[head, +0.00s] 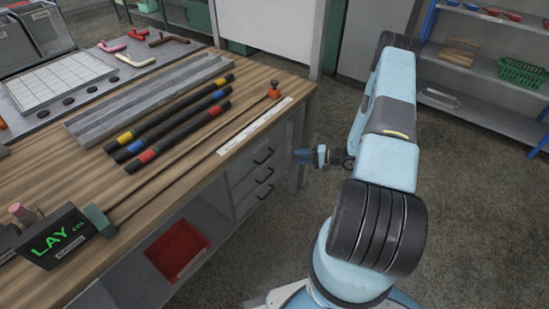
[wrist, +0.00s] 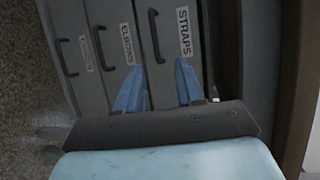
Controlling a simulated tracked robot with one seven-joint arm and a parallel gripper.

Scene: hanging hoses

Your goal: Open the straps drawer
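The straps drawer (wrist: 170,50) is a grey front with a white STRAPS label (wrist: 184,32) and a dark bar handle (wrist: 154,37). In the wrist view it is the rightmost of three fronts. In the head view the top drawer handle (head: 263,156) shows under the bench top; labels there are not readable. My gripper (wrist: 160,64) has its two blue fingers apart, with nothing between them that I can see. The fingers point at the straps front, roughly in line with its handle. In the head view my gripper (head: 297,157) is right of the drawers, apart from them.
The elbows drawer (wrist: 118,60) and another labelled drawer (wrist: 78,50) lie left of the straps drawer in the wrist view. The wooden bench top (head: 240,85) carries hoses (head: 180,128). A red bin (head: 177,250) sits below.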

